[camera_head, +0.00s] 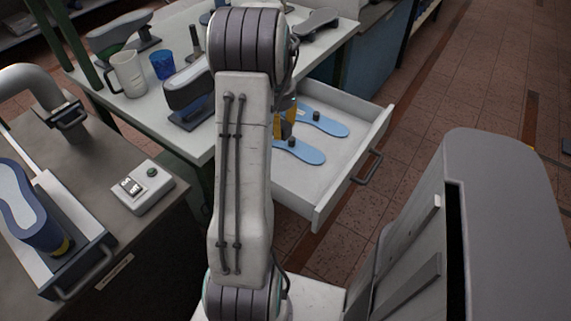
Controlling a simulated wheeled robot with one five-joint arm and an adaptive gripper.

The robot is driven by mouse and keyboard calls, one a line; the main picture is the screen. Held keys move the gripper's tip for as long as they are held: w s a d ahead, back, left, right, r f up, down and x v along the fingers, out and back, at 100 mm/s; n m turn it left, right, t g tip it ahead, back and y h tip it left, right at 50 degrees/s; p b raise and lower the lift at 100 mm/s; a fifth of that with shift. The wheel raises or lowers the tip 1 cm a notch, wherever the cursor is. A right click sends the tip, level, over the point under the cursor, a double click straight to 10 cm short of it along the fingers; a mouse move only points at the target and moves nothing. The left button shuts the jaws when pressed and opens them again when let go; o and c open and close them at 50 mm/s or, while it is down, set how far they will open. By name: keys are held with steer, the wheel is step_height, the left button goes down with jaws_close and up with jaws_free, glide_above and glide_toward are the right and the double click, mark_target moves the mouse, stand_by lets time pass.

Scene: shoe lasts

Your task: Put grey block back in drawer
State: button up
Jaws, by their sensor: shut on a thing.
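The white drawer (301,190) is pulled out from the table, with its dark handle (367,167) on the right side. Two blue insoles lie in it, a far one (332,124) and a near one (309,154). A small dark grey block (316,115) sits on the far insole. My gripper (287,128) is over the drawer, mostly hidden behind my arm, with a yellowish part showing. It is shut on a small grey block (291,143), seen against the near insole. I cannot tell whether this block touches the insole.
The white table (140,106) holds a mug (127,73), a blue cup (162,65) and several shoe lasts. A switch box (143,187) is on the left bench. The drawer floor is clear toward the front right.

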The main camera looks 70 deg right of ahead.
glide_above(287, 176)
step_height(287, 176, down, 5)
steer(key=shift+s+r+b, duration=0.1)
steer(key=shift+r+b, duration=0.05)
steer(key=shift+b, duration=0.3)
steer(key=shift+f, duration=2.05)
steer(key=o, duration=1.1)
steer(key=shift+o, duration=0.2)
steer(key=shift+r, duration=0.1)
step_height(287, 176, up, 12)
steer(key=shift+a+p, duration=0.3)
steer(key=shift+p, duration=0.15)
